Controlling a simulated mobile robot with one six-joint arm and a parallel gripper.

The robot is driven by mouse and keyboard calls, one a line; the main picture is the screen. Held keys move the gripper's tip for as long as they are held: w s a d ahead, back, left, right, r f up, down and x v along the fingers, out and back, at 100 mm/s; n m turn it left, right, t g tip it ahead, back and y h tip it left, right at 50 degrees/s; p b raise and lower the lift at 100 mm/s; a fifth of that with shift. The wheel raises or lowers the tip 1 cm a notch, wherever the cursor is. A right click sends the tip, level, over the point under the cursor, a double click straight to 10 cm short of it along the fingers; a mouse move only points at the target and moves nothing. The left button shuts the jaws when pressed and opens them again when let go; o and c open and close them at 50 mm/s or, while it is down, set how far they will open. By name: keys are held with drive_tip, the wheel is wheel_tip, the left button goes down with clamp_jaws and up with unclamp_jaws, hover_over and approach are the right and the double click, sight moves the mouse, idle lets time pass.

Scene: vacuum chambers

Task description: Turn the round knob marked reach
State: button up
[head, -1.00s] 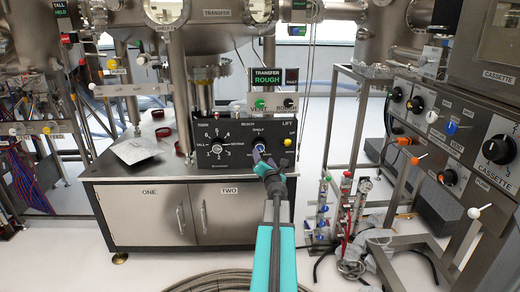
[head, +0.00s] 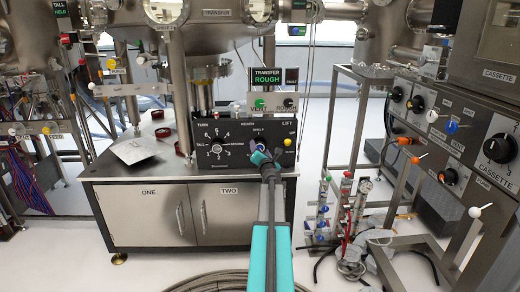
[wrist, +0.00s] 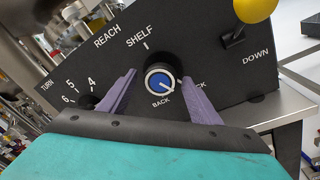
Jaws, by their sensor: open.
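The round reach knob (wrist: 160,82) is black with a blue cap and a white pointer line, on a black panel. The word REACH is printed above it, with SHELF at its top, BACK below and a partly hidden label at right. Its pointer aims to the lower right in the wrist view. In the head view the knob (head: 260,148) is small and partly hidden by my gripper (head: 262,160). My gripper (wrist: 163,100) is open, with one purple finger on each side of the knob and visible gaps between them.
A lever with a yellow ball (wrist: 254,9) stands right of the knob by the word DOWN. A numbered turn knob (head: 216,148) is on the panel's left. The panel stands on a steel cabinet (head: 150,212). Open floor lies in front.

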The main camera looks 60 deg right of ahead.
drive_tip(key=shift+x, duration=0.9)
drive_tip(key=shift+c, duration=0.5)
drive_tip(key=c, duration=0.9)
drive_tip(key=shift+d, duration=0.1)
